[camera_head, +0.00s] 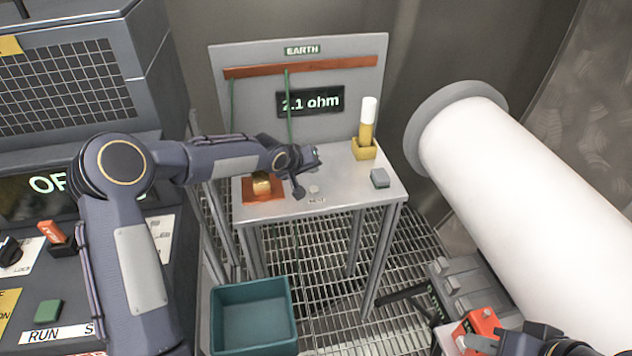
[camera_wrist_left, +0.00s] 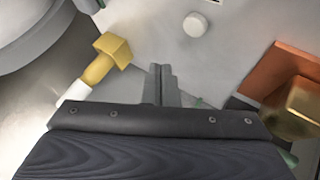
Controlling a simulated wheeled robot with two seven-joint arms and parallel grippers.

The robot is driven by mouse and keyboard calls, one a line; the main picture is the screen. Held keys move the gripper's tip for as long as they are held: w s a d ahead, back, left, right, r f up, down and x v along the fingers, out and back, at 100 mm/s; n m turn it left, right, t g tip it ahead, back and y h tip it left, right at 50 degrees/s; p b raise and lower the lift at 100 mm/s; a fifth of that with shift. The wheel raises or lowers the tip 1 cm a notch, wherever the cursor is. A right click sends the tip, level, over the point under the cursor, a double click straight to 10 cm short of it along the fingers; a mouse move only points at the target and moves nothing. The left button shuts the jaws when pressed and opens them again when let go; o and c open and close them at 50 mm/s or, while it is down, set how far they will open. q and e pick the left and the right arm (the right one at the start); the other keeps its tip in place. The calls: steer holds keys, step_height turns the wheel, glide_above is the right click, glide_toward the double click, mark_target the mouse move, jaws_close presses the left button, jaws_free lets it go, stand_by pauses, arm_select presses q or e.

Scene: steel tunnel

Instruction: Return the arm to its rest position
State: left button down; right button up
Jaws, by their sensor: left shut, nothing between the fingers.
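My left arm reaches in from the left in the head view, bent at the elbow. My left gripper (camera_head: 308,172) is over the small steel table (camera_head: 335,208), between an orange plate with a brass piece (camera_head: 262,184) and a round white button (camera_head: 314,189). In the left wrist view my left gripper (camera_wrist_left: 161,72) has its fingers together with nothing between them. The white button (camera_wrist_left: 195,24) and the brass piece (camera_wrist_left: 302,104) lie apart from the fingertips. My right gripper (camera_head: 545,340) is partly cut off at the lower right; its jaws cannot be made out.
A yellow holder with a white-tipped rod (camera_head: 366,130) and a grey block (camera_head: 380,178) stand on the table. Behind is a panel reading 2.1 ohm (camera_head: 310,102). A teal bin (camera_head: 253,315), a control console (camera_head: 35,270) and a large white cylinder (camera_head: 520,190) are around it.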

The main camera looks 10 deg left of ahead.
arm_select(q)
steer(key=s+a+r+g+y, duration=0.1)
steer(key=s+a+r, duration=0.25)
steer(key=s, duration=0.35)
steer(key=s+a+r+m+y, duration=0.1)
steer(key=s+a+r, duration=0.1)
steer(key=s+r, duration=0.35)
steer(key=s+a+r+g+y, duration=0.1)
steer(key=s+a+r, duration=0.15)
steer(key=s, duration=0.55)
steer(key=s+d+f+h, duration=0.1)
steer(key=s, duration=1)
steer(key=s+d+f+m+h, duration=0.1)
steer(key=s, duration=1.1)
steer(key=shift+s+f+g+h, duration=0.15)
steer(key=shift+f+g+h, duration=0.15)
steer(key=shift+f+h, duration=0.1)
steer(key=shift+r, duration=0.1)
